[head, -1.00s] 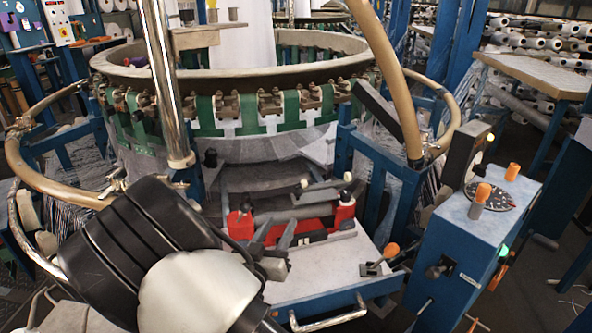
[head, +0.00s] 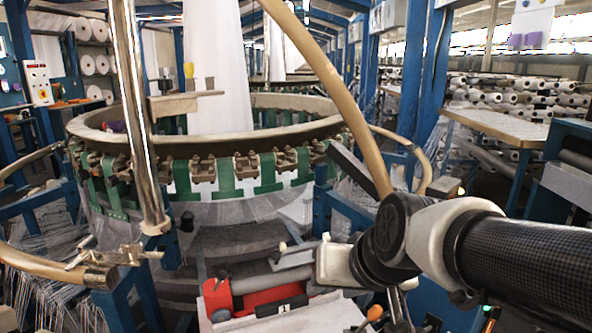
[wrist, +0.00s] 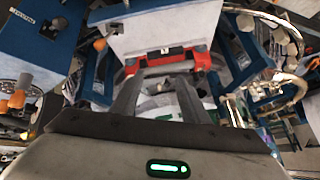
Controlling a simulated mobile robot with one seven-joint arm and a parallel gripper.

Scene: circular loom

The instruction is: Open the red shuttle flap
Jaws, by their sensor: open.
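The red shuttle (head: 268,283) sits on the loom's front shelf at the lower middle of the head view. It has a grey roller along its top and a black strip on its front. My arm covers its right end. In the wrist view the red shuttle (wrist: 166,58) lies crosswise just past my fingertips, with a small dark label in its middle. My gripper (wrist: 158,84) is open and empty, its two fingers apart and pointing at the shuttle. I cannot tell whether they touch it, or how the flap stands. The head view does not show the fingers clearly.
The circular loom ring (head: 210,140) with green straps stands behind the shuttle. A tan hose (head: 325,85) and a metal post (head: 138,120) rise in front of it. A blue control box (wrist: 33,35) shows at upper left in the wrist view.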

